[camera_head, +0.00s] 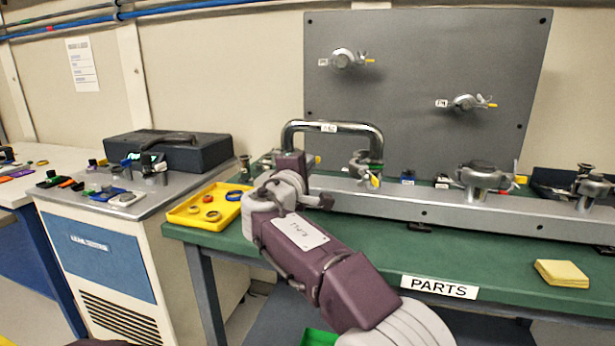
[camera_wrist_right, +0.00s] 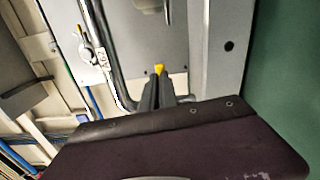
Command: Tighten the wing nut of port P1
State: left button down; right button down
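A metal rail (camera_head: 430,206) along the back of the green bench carries several clamped ports. I cannot read their small labels, so I cannot tell which is P1. The left-end clamp (camera_head: 265,162) is partly hidden by my right gripper (camera_head: 292,165), which is at it. A yellow wing-nut tip (camera_head: 317,160) shows just right of the gripper. In the right wrist view two dark fingers (camera_wrist_right: 158,92) lie close together, with a yellow tip (camera_wrist_right: 159,69) at their ends; whether they grip it is unclear. My left gripper is out of view.
A bent metal tube (camera_head: 332,127) arches between the two left clamps, close to my right gripper. A second clamp (camera_head: 364,165) with a yellow-tipped wing nut stands right of it. A yellow tray (camera_head: 180,215) with rings is left. The bench front is mostly clear, with a yellow pad (camera_head: 562,273).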

jog(key=shift+w+a+f+m+b, duration=0.1)
jog(key=shift+f+m+b, duration=0.15)
jog(key=shift+m+b, duration=0.75)
jog(key=shift+s+a+f+m+b, duration=0.1)
jog(key=shift+f+m+b, duration=0.3)
jog(key=shift+m, duration=1.15)
jog(key=shift+w+f+m+b, duration=0.1)
jog(key=shift+m+b, duration=0.75)
jog(key=shift+m, duration=0.4)
jog(key=c, duration=2)
grip_release()
jog(key=shift+o, duration=0.4)
jog(key=shift+r, duration=0.1)
jog(key=shift+s, duration=0.2)
